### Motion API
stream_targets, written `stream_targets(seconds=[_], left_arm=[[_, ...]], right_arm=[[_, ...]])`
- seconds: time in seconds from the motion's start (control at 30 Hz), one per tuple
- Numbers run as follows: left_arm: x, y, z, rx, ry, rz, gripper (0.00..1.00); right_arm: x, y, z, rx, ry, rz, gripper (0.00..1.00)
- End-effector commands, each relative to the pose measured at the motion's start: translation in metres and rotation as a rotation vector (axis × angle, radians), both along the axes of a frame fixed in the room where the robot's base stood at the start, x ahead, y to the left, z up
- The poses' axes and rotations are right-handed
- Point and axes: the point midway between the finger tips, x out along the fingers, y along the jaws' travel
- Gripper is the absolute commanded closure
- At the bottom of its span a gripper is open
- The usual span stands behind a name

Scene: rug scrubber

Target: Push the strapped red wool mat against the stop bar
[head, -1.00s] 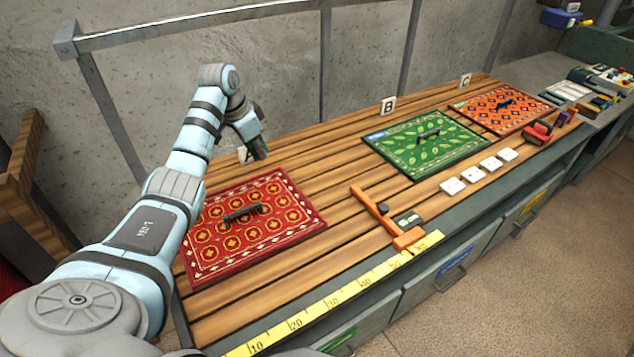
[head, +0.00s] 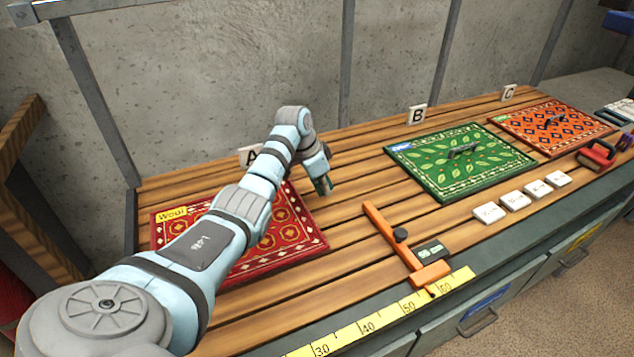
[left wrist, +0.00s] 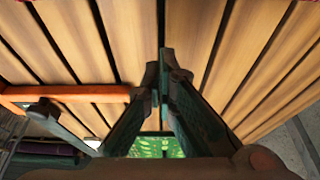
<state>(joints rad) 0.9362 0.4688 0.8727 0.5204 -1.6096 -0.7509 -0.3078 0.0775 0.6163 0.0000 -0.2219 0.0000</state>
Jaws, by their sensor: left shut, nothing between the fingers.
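The red wool mat (head: 285,240) with gold medallions lies flat on the slatted bench at the left, partly covered by my left arm. Its yellow "Wool" label (head: 172,213) shows at its far left corner; its dark strap is hidden behind the arm. The orange stop bar (head: 385,227) lies on the slats to the right of the mat, with a clear gap between. My left gripper (head: 323,187) is shut and empty, above the slats just past the mat's far right edge. In the left wrist view its fingertips (left wrist: 163,65) meet, with the stop bar (left wrist: 65,93) at the left.
A green leaf mat (head: 430,175) and an orange mat (head: 545,122) lie further right. White tiles (head: 515,200) stand near the front edge. A yellow ruler (head: 370,325) runs along that edge. Letter signs (head: 417,115) and metal posts stand at the back.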

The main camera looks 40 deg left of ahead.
Motion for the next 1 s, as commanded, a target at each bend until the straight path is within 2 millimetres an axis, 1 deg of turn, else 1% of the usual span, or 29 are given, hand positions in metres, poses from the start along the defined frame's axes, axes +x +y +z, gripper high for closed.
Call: stream_targets(seconds=[0.03,0.1,0.17,0.2,0.23,0.3,0.47,0.83,1.0], left_arm=[[0.003,-0.002,-0.013,-0.001,0.002,-0.001,1.00],[0.007,-0.004,-0.028,-0.002,0.002,0.001,1.00],[0.010,-0.005,-0.041,-0.002,0.002,0.001,1.00],[0.008,-0.003,-0.044,0.002,0.002,0.003,1.00],[0.002,0.002,-0.040,0.006,0.001,0.005,1.00],[-0.010,0.007,-0.038,0.006,0.003,0.004,1.00],[-0.023,0.014,-0.039,0.003,0.002,0.004,1.00],[-0.025,0.015,-0.039,0.002,0.000,0.004,1.00],[-0.022,0.005,-0.038,0.000,-0.001,-0.019,1.00]], right_arm=[[0.004,0.000,-0.006,0.000,-0.007,0.001,0.60],[0.009,0.000,-0.011,0.000,-0.016,0.000,0.60],[0.012,0.000,-0.016,0.001,-0.021,0.001,0.60],[0.013,0.000,-0.014,0.001,-0.022,0.001,0.60],[0.012,0.000,-0.007,0.001,-0.021,0.001,0.60],[0.012,0.000,0.000,0.001,-0.020,0.000,0.60],[0.009,-0.001,0.004,-0.002,-0.015,0.001,0.60],[0.007,-0.001,0.004,-0.002,-0.012,0.001,0.60],[0.007,-0.002,0.008,-0.003,-0.011,0.002,0.60]])
